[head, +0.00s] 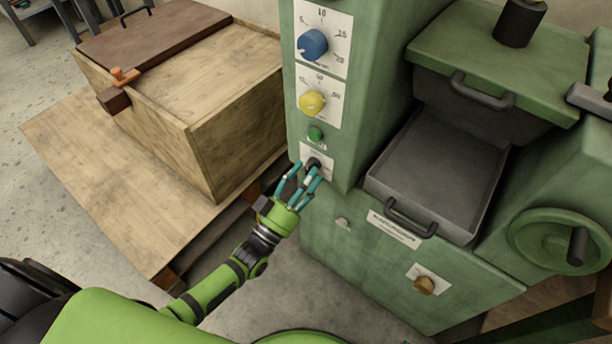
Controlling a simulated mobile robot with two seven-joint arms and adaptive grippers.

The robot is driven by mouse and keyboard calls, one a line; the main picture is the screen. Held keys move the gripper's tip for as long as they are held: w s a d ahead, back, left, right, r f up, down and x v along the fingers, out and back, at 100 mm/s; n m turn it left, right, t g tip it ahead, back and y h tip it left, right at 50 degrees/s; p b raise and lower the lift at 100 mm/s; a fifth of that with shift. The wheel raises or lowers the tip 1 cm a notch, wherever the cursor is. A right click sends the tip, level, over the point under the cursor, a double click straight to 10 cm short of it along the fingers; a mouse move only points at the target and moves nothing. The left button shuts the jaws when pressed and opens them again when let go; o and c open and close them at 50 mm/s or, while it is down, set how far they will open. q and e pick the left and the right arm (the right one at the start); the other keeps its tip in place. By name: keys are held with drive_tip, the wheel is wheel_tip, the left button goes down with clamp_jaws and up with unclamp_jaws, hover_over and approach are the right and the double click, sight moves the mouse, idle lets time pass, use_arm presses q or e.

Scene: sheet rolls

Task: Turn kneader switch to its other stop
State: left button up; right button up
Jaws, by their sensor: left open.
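The green kneader (370,255) stands in the middle and right of the head view. A dark switch (313,164) sits on a white plate low on its front column, under a green button. My left gripper (305,172) is at this switch, its teal fingers open and partly covering the switch and plate. I cannot tell whether the fingers touch the switch. The switch's exact position is hidden by the fingers. My right gripper is not in view.
Above the switch are a green button (316,134), a yellow knob (312,103) and a blue knob (312,44). A grey tray (440,180), a handwheel (560,241) and a brown knob (424,286) are to the right. A wooden box (235,110) stands at the left.

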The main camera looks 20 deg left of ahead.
use_arm(q)
drive_tip(key=v, duration=1.2)
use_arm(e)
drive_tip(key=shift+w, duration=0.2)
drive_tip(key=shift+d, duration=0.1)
